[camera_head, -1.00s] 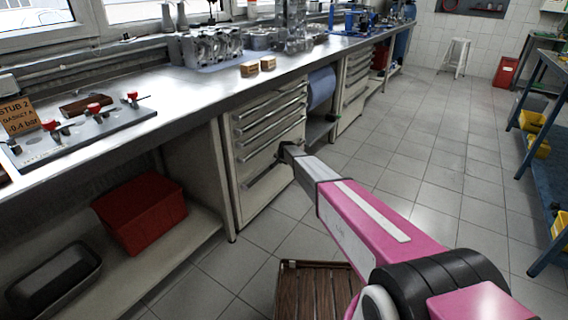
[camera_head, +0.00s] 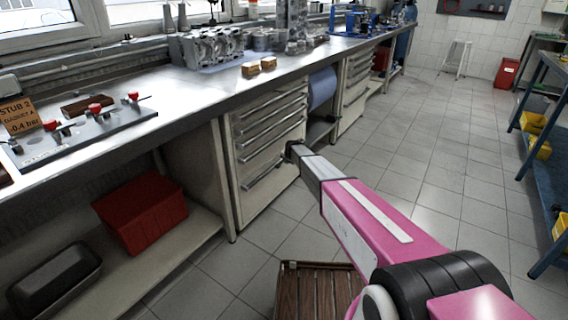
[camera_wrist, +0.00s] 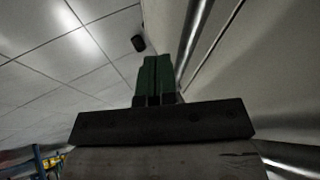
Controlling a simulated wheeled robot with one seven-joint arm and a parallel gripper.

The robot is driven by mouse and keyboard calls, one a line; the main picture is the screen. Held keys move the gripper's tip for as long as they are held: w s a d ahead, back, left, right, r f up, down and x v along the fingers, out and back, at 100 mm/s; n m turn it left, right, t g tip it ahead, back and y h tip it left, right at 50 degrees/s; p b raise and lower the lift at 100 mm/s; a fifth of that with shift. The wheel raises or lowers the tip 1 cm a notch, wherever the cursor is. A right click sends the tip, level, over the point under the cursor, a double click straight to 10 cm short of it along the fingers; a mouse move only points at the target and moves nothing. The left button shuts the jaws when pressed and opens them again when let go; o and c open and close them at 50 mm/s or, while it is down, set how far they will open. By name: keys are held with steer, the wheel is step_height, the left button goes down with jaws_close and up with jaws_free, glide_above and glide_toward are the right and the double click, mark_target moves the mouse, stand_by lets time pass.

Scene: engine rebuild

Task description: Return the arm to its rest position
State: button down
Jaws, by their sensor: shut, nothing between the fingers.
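My pink and grey arm reaches from the lower right of the head view toward the drawer cabinet. My gripper (camera_head: 291,150) is at its far end, dark and small, in front of the cabinet's drawer fronts. In the wrist view the green fingers of my gripper (camera_wrist: 156,76) lie together, shut, with nothing between them. Whether the gripper touches the cabinet cannot be told from the head view.
The drawer cabinet (camera_head: 259,180) stands under the workbench (camera_head: 185,88). A red box (camera_head: 140,212) and a dark tray (camera_head: 55,282) are on the lower shelf. A slatted wooden platform (camera_head: 318,292) lies below my arm. The tiled floor (camera_head: 410,150) at right is open.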

steer(key=d+v, duration=0.1)
steer(key=v, duration=0.7)
steer(key=s+d+r+n+g, duration=0.1)
steer(key=s+d, duration=0.7)
steer(key=s, duration=0.8)
steer(key=s+d+r+n+g+h, duration=0.1)
steer(key=s+d, duration=0.7)
steer(key=s, duration=0.8)
steer(key=s+d+r+n+g+h, duration=0.1)
steer(key=s+d+r+n+g, duration=0.2)
steer(key=s+d, duration=0.5)
steer(key=s+r+g, duration=0.1)
steer(key=s+r, duration=0.1)
steer(key=s, duration=0.6)
steer(key=shift+r, duration=0.35)
steer(key=shift+s, duration=0.15)
